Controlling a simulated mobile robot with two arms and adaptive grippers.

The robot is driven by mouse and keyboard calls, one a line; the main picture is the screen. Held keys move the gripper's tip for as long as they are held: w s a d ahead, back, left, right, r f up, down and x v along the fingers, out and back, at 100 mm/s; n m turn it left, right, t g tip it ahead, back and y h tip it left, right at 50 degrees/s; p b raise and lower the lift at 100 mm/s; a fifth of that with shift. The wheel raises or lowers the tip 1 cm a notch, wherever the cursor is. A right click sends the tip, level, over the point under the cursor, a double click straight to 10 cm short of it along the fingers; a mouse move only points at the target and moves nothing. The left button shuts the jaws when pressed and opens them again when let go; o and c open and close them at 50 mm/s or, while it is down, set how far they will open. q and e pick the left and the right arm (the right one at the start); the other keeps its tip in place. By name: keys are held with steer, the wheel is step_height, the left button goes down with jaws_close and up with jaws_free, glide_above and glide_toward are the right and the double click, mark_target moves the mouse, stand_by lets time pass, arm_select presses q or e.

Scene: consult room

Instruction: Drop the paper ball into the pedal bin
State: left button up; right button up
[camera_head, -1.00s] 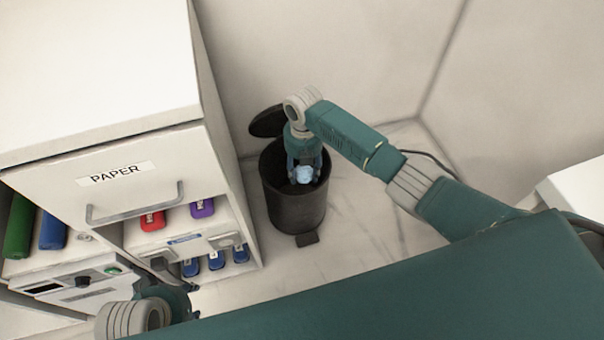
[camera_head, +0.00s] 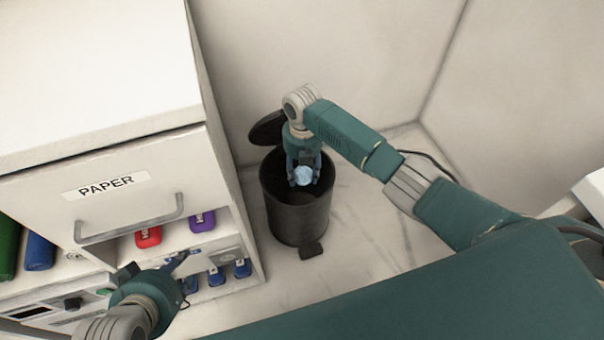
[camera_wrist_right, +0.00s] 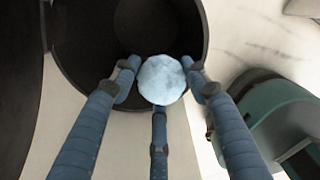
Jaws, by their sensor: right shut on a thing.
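The pale blue paper ball (camera_head: 304,176) is held between the fingers of my right gripper (camera_head: 303,172), which is shut on it. The black pedal bin (camera_head: 298,222) stands on the floor with its lid (camera_head: 268,128) raised. In the head view, the ball and fingertips are over the bin's open mouth. In the right wrist view, the ball (camera_wrist_right: 161,80) sits at the fingertips in front of the dark bin opening, near the rim (camera_wrist_right: 75,80). My left gripper (camera_head: 180,268) is at the lower left, by the cabinet; its fingers are too small and partly hidden to judge.
A white cabinet with a drawer labelled PAPER (camera_head: 106,186) stands left of the bin. Red, purple and blue items sit on its shelves. The bin's pedal (camera_head: 312,250) faces forward.

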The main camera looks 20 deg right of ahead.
stand_by(0.3)
steer(key=o, duration=0.8)
step_height(320, 180, up, 12)
steer(key=shift+f, duration=0.1)
stand_by(0.7)
